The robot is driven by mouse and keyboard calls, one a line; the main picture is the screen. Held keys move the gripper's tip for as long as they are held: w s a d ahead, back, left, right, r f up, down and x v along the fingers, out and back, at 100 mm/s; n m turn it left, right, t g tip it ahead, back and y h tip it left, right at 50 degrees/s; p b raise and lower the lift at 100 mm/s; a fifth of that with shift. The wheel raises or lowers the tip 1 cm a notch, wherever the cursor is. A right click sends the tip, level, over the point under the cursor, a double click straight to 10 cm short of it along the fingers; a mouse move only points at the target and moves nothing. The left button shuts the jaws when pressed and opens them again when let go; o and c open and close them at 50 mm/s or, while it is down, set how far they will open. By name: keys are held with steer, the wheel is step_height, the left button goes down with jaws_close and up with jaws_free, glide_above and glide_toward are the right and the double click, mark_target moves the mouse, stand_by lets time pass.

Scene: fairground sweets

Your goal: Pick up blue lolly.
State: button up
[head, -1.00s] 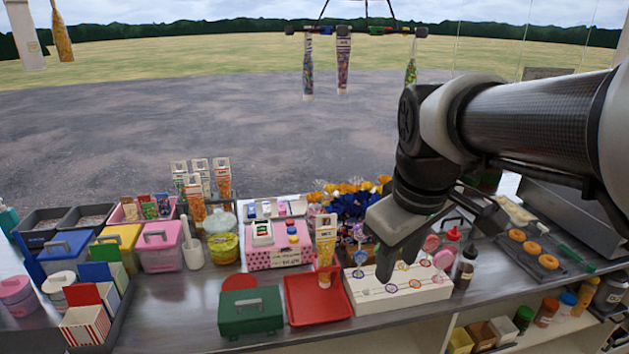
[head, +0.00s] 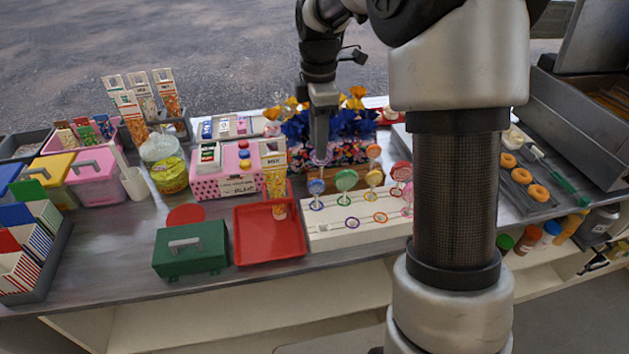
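My gripper (head: 320,150) points straight down behind and above the blue lolly in the picture.
Blue and orange flower-like bundles (head: 345,125) stand close behind my gripper.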

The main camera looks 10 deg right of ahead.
mark_target(318, 179)
step_height(318, 179, down, 11)
steer(key=shift+s+f+b, duration=0.15)
steer(key=shift+b, duration=0.15)
steer(key=f, duration=0.4)
steer(key=shift+s+a+f, duration=0.15)
steer(key=shift+s+a, duration=0.15)
steer(key=shift+f, duration=0.45)
jaws_close()
